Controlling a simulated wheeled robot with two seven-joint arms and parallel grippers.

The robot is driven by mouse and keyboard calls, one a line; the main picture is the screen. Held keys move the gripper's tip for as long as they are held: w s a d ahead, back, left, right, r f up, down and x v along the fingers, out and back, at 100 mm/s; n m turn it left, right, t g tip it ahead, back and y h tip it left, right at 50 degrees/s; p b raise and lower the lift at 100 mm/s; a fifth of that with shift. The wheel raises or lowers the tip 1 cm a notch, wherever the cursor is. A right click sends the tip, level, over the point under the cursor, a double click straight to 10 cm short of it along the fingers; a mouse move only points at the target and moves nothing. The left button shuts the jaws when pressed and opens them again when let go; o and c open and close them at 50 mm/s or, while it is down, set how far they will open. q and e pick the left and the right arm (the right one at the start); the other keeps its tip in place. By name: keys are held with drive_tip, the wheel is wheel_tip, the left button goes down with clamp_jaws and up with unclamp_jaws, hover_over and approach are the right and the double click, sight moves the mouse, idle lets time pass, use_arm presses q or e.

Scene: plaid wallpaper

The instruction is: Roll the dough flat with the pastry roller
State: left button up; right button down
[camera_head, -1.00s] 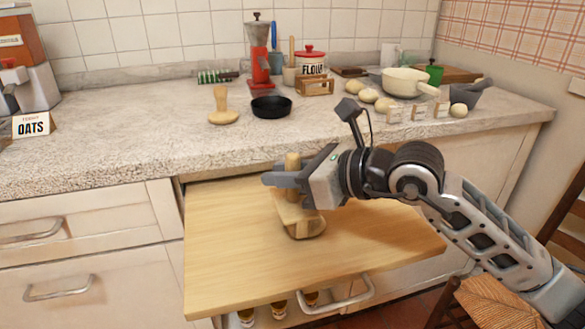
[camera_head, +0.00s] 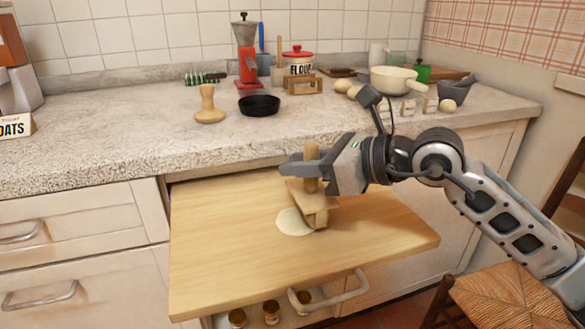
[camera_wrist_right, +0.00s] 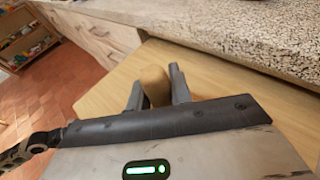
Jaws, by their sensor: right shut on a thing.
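The pastry roller (camera_head: 317,214) is wooden, with an upright handle, and sits low over the pull-out board (camera_head: 235,270). My right gripper (camera_head: 308,171) is shut on its handle from the right side. In the right wrist view the handle (camera_wrist_right: 155,85) stands between the two fingers (camera_wrist_right: 156,92). The dough (camera_head: 294,223) is a pale, flat-looking round on the board. The roller is at its right edge and hides part of it; I cannot tell whether they touch. My left gripper is not in view.
A woven chair (camera_head: 515,295) is at the lower right. The board's left side is clear.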

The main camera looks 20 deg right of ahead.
drive_tip(key=shift+d+r, duration=0.1)
drive_tip(key=shift+r, duration=0.1)
wheel_tip(320, 180, up, 7)
drive_tip(key=p, duration=0.5)
idle(0.3)
drive_tip(key=shift+f, duration=0.15)
idle(0.6)
